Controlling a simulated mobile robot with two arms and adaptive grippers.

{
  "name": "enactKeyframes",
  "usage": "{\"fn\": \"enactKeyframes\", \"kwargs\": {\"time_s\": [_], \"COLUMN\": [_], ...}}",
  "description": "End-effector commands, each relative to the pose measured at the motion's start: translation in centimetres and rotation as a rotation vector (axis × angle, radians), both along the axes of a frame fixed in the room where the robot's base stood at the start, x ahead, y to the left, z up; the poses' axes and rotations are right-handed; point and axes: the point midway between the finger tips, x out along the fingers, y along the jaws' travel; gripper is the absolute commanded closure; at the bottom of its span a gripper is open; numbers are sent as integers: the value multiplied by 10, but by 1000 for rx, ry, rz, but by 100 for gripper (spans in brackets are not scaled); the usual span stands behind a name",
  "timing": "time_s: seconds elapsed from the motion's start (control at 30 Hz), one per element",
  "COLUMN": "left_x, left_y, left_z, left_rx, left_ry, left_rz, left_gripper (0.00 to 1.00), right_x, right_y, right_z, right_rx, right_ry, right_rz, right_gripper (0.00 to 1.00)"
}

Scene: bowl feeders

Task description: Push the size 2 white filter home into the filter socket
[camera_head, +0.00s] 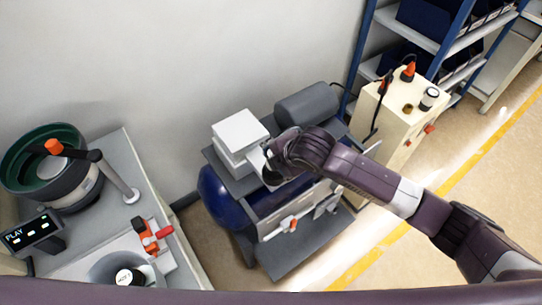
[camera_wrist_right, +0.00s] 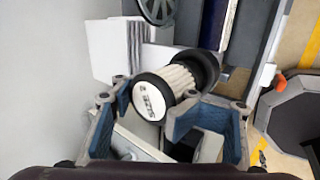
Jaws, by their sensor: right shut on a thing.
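The white pleated filter (camera_wrist_right: 178,80) has a dark end cap with a white printed label that faces the right wrist camera. The print is too small to read surely. My right gripper (camera_wrist_right: 153,98) is shut on the filter near this cap, with blue-padded fingers on either side. The filter's far end meets a round black part (camera_wrist_right: 203,66), which looks like the socket. How deep it sits cannot be told. In the head view my right gripper (camera_head: 272,165) is over the compressor bench and largely hides the filter and socket. My left gripper is not in view.
White boxes (camera_head: 240,132) are stacked close beside my right gripper. A grey motor housing (camera_head: 307,103) lies behind it, and a blue tank (camera_head: 221,196) sits below. A cream cabinet (camera_head: 397,120) stands right; a bowl feeder (camera_head: 45,165) stands left.

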Motion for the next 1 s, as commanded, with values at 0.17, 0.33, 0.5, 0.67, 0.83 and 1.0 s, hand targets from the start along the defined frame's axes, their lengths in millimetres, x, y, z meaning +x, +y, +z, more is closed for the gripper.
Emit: {"fn": "enactKeyframes", "kwargs": {"time_s": [0.17, 0.33, 0.5, 0.67, 0.83, 1.0], "left_x": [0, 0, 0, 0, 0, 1], "left_y": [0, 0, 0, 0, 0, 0], "left_z": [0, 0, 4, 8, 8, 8], "left_rx": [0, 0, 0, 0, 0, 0], "left_ry": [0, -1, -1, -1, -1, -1], "left_rz": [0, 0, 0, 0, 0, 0], "left_gripper": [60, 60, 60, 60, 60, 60], "right_x": [0, 0, 0, 0, 0, 0], "right_y": [0, 0, 0, 1, 1, 1], "right_z": [0, 1, 1, 0, -1, -1], "right_rx": [1, 1, -1, -2, -3, -3], "right_ry": [-1, -1, 2, 5, 5, 5], "right_rz": [0, 0, 0, 0, 0, 0], "right_gripper": [94, 94, 94, 95, 95, 95]}}
